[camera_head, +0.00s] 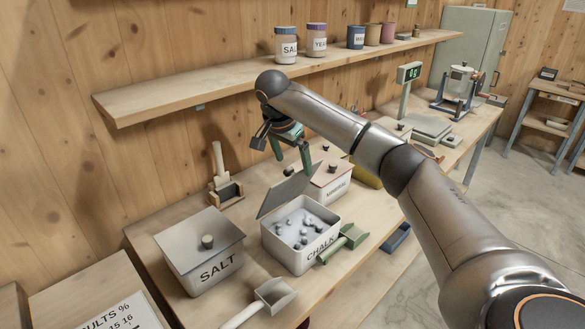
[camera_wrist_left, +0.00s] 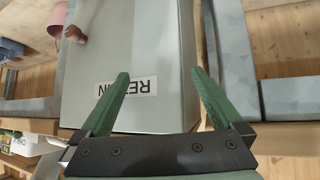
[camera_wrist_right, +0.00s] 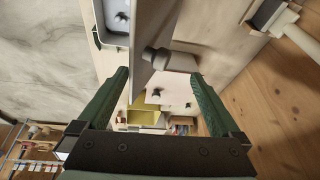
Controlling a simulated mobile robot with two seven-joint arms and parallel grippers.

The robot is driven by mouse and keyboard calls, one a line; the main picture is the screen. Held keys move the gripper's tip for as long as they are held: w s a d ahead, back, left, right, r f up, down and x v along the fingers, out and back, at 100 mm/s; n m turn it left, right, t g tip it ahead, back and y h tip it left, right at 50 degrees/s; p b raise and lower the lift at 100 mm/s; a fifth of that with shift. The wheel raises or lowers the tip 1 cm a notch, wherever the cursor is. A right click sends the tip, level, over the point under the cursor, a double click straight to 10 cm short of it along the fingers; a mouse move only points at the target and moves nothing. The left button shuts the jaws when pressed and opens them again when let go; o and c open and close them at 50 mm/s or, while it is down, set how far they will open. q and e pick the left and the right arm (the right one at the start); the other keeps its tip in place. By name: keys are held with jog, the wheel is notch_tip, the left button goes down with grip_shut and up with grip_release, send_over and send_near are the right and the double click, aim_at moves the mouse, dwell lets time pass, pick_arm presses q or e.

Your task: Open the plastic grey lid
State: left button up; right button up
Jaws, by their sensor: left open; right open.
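The grey lid (camera_head: 285,193) of the CHALK box (camera_head: 290,255) stands tilted up along the box's left-back side. The box is open and pale lumps show inside. My right gripper (camera_head: 290,152) is open just above and behind the lid. In the right wrist view the lid (camera_wrist_right: 147,40) is seen edge-on, and its dark knob (camera_wrist_right: 156,58) lies between the open fingers (camera_wrist_right: 160,77); contact cannot be told. A second grey lid (camera_head: 200,238) lies flat on the SALT box (camera_head: 212,272). My left gripper (camera_wrist_left: 161,76) is open and empty, seen only in its wrist view.
The shelf (camera_head: 220,88) runs above. A grey-green labelled surface (camera_wrist_left: 150,40) fills the left wrist view.

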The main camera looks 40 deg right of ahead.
jog(key=shift+r, duration=2.05)
jog(key=shift+s+a+f+b, duration=0.2)
jog(key=shift+s+a+b, duration=0.6)
jog(key=shift+s, duration=0.25)
jog(key=s+a+p, duration=0.1)
jog(key=s+a, duration=0.5)
jog(key=s, duration=0.4)
jog(key=shift+a+r+p, duration=0.2)
jog(key=shift+a+p, duration=0.1)
jog(key=shift+a, duration=0.1)
